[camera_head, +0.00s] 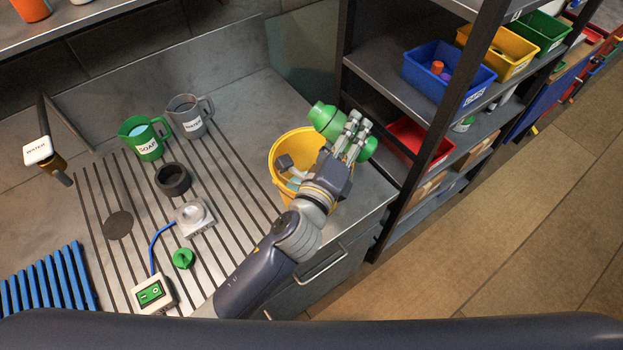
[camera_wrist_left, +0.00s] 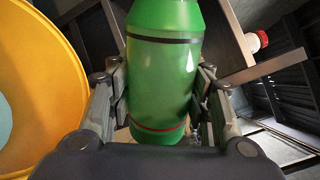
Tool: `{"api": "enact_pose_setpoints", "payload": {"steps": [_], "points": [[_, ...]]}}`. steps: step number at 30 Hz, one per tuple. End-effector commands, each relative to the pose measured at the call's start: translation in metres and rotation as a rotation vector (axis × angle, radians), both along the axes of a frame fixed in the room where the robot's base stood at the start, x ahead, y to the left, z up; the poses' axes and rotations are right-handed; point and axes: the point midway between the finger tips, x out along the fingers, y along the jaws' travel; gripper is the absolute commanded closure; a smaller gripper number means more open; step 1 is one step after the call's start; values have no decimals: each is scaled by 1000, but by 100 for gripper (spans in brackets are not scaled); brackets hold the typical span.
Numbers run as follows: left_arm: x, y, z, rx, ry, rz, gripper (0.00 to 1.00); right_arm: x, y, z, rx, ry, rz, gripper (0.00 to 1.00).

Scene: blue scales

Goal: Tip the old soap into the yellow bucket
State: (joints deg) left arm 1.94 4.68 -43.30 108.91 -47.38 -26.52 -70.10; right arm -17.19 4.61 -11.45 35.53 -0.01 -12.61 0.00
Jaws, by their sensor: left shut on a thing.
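My left gripper (camera_head: 350,132) is shut around a green bottle (camera_head: 326,117), which lies tilted across the fingers above the far right rim of the yellow bucket (camera_head: 279,152). In the left wrist view the bottle (camera_wrist_left: 165,75) sits between both fingers (camera_wrist_left: 164,95), with a black line and a red line around it. The bucket (camera_wrist_left: 50,60) is beside it on the left, with pale blue liquid inside. No stream from the bottle can be seen. A green cap (camera_head: 183,258) lies on the counter. My right gripper is not in view.
A green SOAP jug (camera_head: 145,140) and a grey WATER jug (camera_head: 189,116) stand at the back of the counter. A dark ring (camera_head: 173,179), a small scale (camera_head: 195,217) and its green-screened box (camera_head: 153,294) are left of my arm. A shelf rack (camera_head: 385,70) with bins stands close on the right.

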Motion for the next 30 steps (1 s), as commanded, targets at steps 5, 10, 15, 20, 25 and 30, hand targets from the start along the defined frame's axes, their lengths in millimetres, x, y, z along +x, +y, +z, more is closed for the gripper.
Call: {"api": "enact_pose_setpoints", "payload": {"steps": [5,10,15,20,25,30], "points": [[-5,-11,10,210,-92,-1,81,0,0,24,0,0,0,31],[-8,-19,14,392,-172,1,81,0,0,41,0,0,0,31],[-13,-32,16,615,-276,0,81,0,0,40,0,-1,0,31],[-18,-42,20,831,-372,0,81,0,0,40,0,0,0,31],[-21,-48,23,962,-427,1,81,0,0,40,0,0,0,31],[-22,-49,23,974,-432,0,81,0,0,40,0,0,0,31]]}}
